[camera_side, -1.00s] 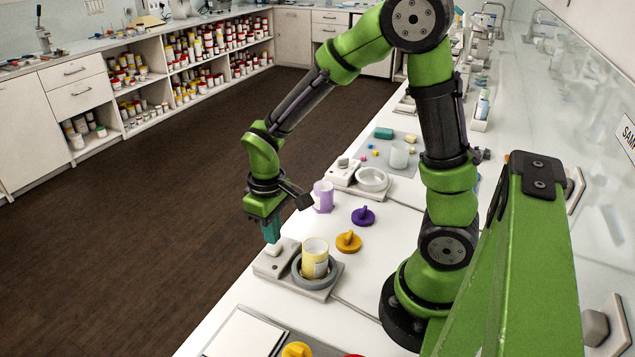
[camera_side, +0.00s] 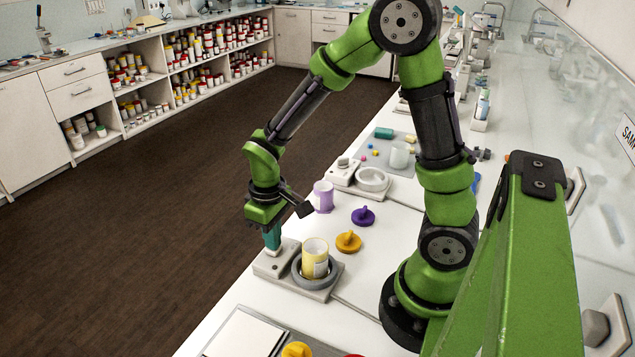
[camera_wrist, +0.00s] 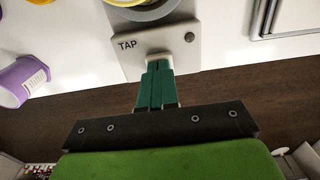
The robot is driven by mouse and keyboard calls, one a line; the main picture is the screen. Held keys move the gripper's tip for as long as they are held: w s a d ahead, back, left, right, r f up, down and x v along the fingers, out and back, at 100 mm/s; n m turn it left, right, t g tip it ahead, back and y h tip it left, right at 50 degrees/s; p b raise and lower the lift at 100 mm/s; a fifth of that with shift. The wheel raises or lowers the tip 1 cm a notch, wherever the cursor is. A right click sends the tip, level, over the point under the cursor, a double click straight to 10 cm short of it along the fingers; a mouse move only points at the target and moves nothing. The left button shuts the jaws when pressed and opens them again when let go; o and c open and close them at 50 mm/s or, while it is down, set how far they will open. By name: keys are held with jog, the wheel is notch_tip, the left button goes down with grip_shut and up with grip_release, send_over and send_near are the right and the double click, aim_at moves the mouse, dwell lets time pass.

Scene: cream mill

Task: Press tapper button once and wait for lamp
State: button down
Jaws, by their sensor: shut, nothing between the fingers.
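The tapper (camera_side: 268,266) is a pale base near the counter edge, marked TAP in the wrist view (camera_wrist: 135,57). Its light button (camera_wrist: 157,57) lies right at my fingertips, mostly hidden by them. My gripper (camera_side: 272,246) is shut and empty, its teal fingers (camera_wrist: 157,72) pointing down onto the button. They look to be touching it, but how far it is pressed I cannot tell. A small round dark grey spot, likely the lamp (camera_wrist: 190,37), shows no glow. A yellow jar (camera_side: 315,262) stands upright in the tapper's grey ring (camera_side: 301,281).
A purple cup (camera_side: 323,197), a purple lid (camera_side: 363,217) and an orange lid (camera_side: 348,241) stand beyond the tapper. A second pale device (camera_side: 345,175) with a ring is farther back. A flat white panel (camera_side: 243,334) lies nearer the camera.

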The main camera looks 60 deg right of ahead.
jog(key=shift+f, duration=0.2)
jog(key=shift+r, duration=3.55)
jog(key=shift+s+a+f, duration=0.1)
jog(key=shift+s+f, duration=0.05)
jog(key=s+a+r+m+t+y, duration=0.1)
jog(key=s+r+m+t, duration=0.1)
jog(key=r, duration=0.4)
jog(key=s+a+r+m+t+y, duration=0.1)
jog(key=s+r+m+t, duration=0.1)
jog(key=s+r+t, duration=0.3)
jog(key=shift+v, duration=1.05)
